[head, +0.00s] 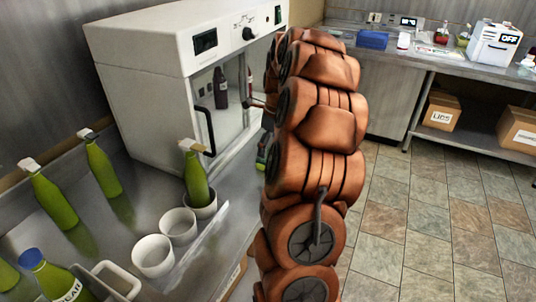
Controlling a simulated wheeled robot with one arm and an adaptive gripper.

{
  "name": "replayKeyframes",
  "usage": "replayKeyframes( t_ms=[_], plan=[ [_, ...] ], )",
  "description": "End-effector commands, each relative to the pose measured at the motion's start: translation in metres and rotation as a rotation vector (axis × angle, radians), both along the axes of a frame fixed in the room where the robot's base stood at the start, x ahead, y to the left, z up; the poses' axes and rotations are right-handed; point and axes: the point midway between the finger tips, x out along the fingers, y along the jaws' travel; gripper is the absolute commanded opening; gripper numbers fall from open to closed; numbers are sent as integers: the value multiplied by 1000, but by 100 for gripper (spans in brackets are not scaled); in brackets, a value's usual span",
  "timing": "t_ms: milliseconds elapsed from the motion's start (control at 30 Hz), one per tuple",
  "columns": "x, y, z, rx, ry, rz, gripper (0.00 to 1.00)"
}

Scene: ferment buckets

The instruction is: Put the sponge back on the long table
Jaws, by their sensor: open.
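I cannot make out the sponge for certain in the head view. A small green and dark object (261,156) shows at the left edge of my arm, partly hidden, and I cannot tell what it is. The long table (345,37) runs along the back wall. A blue block-like item (372,40) lies on it, too small to identify. My copper-coloured arm stands upright in the middle of the picture. Its end is hidden behind its own links, so my gripper does not show clearly.
A white cabinet (140,50) with a glass door stands on the steel counter at left. Green bottles (52,198) and white cups (153,256) stand before it. A white device (493,43) is on the long table, cardboard boxes (440,111) below. The tiled floor (425,220) at right is clear.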

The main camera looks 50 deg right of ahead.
Motion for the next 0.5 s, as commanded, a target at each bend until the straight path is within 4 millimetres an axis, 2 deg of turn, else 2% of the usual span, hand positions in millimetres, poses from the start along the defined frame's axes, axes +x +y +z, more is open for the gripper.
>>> replayKeyframes(
  t_ms=[100, 300, 500],
  plan=[
    [-2, -3, 25, -6, -8, -2, 100],
    [-7, -4, 56, -6, -5, -2, 100],
    [-10, -3, 72, -1, -1, -1, 100]
  ],
)
